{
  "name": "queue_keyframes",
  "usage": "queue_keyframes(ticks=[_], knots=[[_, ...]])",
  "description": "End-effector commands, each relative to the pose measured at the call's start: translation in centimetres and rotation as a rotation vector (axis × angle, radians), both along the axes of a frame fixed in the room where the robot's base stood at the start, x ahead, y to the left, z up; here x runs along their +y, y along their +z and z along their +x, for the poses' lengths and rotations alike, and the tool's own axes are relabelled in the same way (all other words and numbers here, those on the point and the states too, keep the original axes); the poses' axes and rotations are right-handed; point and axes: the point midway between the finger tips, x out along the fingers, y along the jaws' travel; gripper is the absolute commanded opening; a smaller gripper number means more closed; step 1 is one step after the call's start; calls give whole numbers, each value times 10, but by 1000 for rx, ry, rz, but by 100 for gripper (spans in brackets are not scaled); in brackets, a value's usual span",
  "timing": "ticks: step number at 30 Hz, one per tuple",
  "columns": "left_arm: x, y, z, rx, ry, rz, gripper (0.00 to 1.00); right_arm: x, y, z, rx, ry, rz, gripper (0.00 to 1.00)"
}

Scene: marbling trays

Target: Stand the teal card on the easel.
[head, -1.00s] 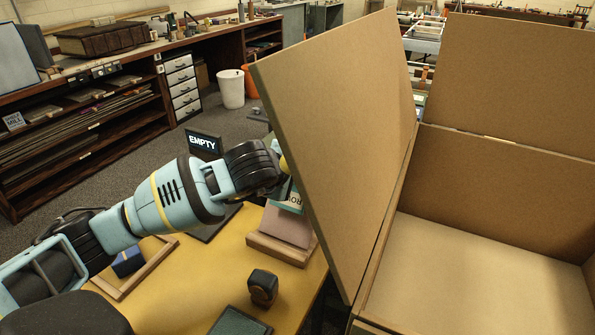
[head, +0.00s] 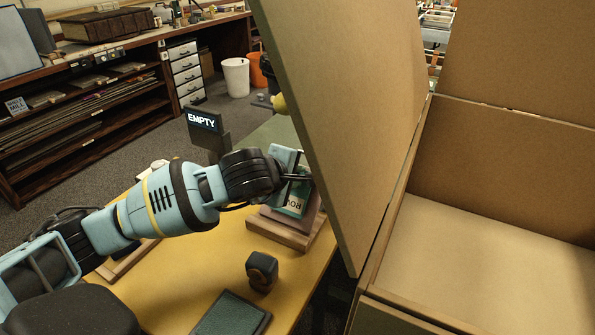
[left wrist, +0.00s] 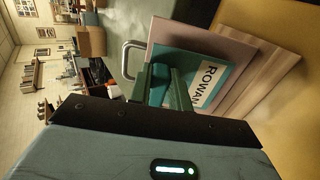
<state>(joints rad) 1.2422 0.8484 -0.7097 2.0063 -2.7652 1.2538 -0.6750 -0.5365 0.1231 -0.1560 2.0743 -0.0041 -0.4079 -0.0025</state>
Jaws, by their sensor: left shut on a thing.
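The teal card (head: 297,201) has a white label reading ROWAN, partly covered in the head view. It shows in the left wrist view (left wrist: 187,62) too. My left gripper (head: 297,178) is shut on the card's edge; its fingers (left wrist: 168,88) also show in the left wrist view. The easel (head: 282,232) is a wooden base with a pinkish leaning board (left wrist: 205,42). The card is in front of that board and near the wooden ledge (left wrist: 262,78); I cannot tell whether it touches the ledge. My right gripper is not in view.
A large cardboard box (head: 480,235) with a raised flap (head: 345,110) stands close to the right of the easel. An EMPTY sign (head: 203,120) stands behind my left arm. A black block (head: 262,270) and a dark green pad (head: 232,314) are on the yellow table (head: 190,275).

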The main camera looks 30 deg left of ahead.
Motion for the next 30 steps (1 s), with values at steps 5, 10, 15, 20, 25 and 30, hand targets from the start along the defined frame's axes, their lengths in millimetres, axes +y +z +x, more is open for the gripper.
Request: queue_keyframes(ticks=[5,10,15,20,25,30], knots=[[0,-13,-6,2,-1,1,0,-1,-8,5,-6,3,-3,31],[0,-21,-11,2,1,-1,0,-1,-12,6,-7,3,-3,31],[-1,-25,-15,0,1,1,0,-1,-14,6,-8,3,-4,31],[-1,-26,-16,-1,1,1,0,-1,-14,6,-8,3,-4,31],[-1,-26,-16,-1,1,0,0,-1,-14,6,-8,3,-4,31],[-1,-26,-16,0,1,-1,30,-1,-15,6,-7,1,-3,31]])
